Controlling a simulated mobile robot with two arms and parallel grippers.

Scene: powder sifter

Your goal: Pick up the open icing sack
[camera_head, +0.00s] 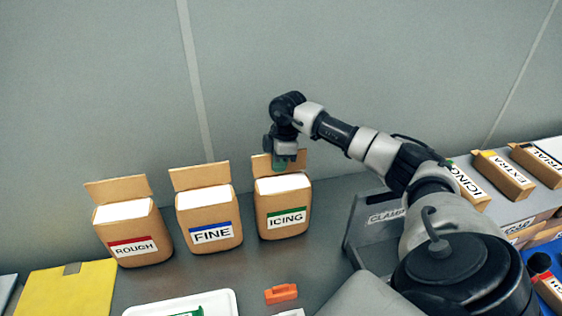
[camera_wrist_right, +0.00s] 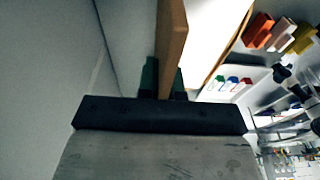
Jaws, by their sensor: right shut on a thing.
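The open icing sack (camera_head: 284,212) stands upright on the counter, the right one of three brown sacks. It has a green-striped ICING label, white powder at its open top and a raised back flap. My right gripper (camera_head: 283,163) is above its back edge, shut on the raised flap. In the right wrist view the brown flap (camera_wrist_right: 172,45) runs between the dark green fingers, with the white powder (camera_wrist_right: 212,35) beside it. My left gripper is not in view.
The FINE sack (camera_head: 208,213) stands close to the left, and the ROUGH sack (camera_head: 131,225) beyond it. A CLAMP-labelled grey bin (camera_head: 378,225) is to the right. In front lie an orange clip (camera_head: 281,293), a white tray (camera_head: 225,300) and a yellow folder (camera_head: 68,290). The wall is close behind.

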